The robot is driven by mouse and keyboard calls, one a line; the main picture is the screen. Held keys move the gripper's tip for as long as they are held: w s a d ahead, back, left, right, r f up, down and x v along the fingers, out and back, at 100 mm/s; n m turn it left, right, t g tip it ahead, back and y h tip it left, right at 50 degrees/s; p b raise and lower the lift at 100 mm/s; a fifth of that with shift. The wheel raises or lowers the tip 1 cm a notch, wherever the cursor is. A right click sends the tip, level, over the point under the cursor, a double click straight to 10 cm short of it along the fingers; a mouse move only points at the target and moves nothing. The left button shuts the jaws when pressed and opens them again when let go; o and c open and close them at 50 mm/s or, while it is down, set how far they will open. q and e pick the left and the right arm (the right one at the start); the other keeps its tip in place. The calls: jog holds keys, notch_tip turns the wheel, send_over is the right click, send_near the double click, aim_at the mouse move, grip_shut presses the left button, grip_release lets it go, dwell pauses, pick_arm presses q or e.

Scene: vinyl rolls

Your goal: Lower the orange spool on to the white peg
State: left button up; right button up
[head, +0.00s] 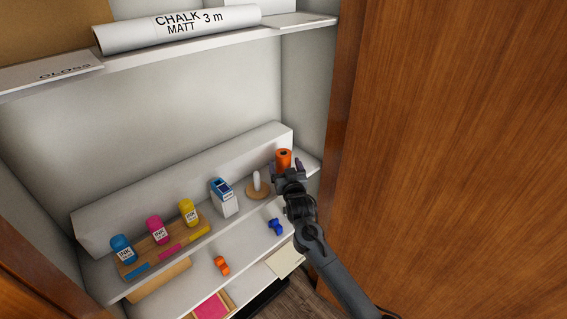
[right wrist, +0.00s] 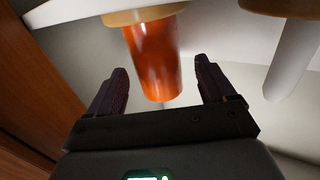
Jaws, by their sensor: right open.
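The orange spool (head: 283,155) stands upright at the right end of the lower shelf, with a dark hole in its top. In the right wrist view, which looks upside down, the orange spool (right wrist: 153,55) meets a round wooden base. The white peg (head: 257,181) stands bare on its own wooden disc, just left of the spool; it also shows in the right wrist view (right wrist: 292,58). My right gripper (head: 287,169) is open in front of the spool. In the right wrist view its fingers (right wrist: 162,78) lie either side of the spool, with gaps. My left gripper is out of view.
A blue-and-white carton (head: 223,198) stands left of the peg. Blue, pink and yellow bottles stand on a wooden rack (head: 160,247) farther left. A shelf above holds a white vinyl roll (head: 180,28). A wooden door panel (head: 450,130) bounds the right side.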

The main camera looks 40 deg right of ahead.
jog(key=shift+x, duration=1.85)
jog(key=shift+d+r, duration=0.1)
jog(key=c, duration=1.1)
jog(key=shift+s, duration=0.1)
notch_tip(320, 180, up, 10)
jog(key=shift+b, duration=0.6)
